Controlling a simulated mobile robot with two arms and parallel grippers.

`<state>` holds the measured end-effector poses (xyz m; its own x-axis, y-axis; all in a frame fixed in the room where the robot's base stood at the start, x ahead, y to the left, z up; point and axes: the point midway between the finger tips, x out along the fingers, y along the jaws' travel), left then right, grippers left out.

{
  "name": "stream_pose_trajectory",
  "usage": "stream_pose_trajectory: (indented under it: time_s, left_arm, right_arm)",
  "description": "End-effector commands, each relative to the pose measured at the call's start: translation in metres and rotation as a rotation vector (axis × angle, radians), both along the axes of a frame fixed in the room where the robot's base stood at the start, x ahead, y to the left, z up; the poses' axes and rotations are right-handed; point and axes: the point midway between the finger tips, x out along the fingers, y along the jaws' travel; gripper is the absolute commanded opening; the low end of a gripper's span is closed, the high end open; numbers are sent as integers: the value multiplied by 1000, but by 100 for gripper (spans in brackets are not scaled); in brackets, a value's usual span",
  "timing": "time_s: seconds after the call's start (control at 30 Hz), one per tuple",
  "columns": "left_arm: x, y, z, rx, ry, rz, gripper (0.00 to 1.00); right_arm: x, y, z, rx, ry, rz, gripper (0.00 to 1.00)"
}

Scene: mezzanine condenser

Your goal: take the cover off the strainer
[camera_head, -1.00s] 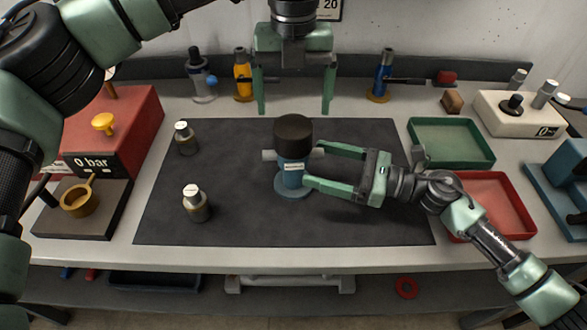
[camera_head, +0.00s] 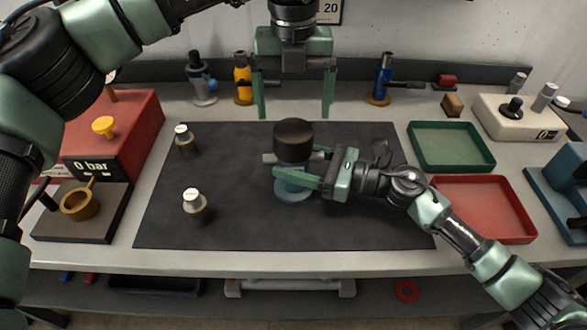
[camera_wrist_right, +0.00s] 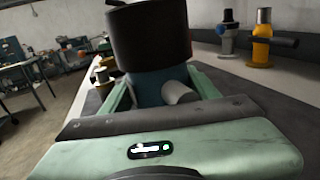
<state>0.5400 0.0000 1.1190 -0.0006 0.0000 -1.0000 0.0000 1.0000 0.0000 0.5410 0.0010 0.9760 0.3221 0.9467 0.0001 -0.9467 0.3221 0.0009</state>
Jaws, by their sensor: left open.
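The strainer (camera_head: 287,172) stands upright on the dark mat, with a blue body, a grey side pipe and a wide black cover (camera_head: 294,140) on top. In the right wrist view the black cover (camera_wrist_right: 150,35) sits above the blue body (camera_wrist_right: 150,90). My right gripper (camera_head: 298,172) reaches in from the right, below the cover, with one finger on each side of the body. Whether its fingers press on the body cannot be told. My left gripper (camera_head: 294,105) is open and empty, pointing down above and behind the strainer; its fingertips are apart from the cover.
Two small bottles (camera_head: 185,140) (camera_head: 194,204) stand on the mat (camera_head: 240,225) at left. A green tray (camera_head: 450,165) and a red tray (camera_head: 485,230) lie empty at right. A red box with a gauge label (camera_head: 125,130) stands at left. Valve-like fittings (camera_head: 243,80) line the back.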

Motion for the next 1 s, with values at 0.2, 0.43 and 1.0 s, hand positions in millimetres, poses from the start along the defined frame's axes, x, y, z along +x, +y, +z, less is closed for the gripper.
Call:
stream_pose_trajectory:
  time_s: [0.2,0.43,1.0]
  left_arm:
    - [0,0,0,0,0,-2,90]
    - [0,0,0,0,0,-190,90]
    - [0,0,0,0,0,-1601,90]
  right_arm:
    - [0,0,0,0,-1,-1,0]
    - [0,-1,0,-2,-2,-1,0]
    - [0,-1,0,-2,-3,-2,0]
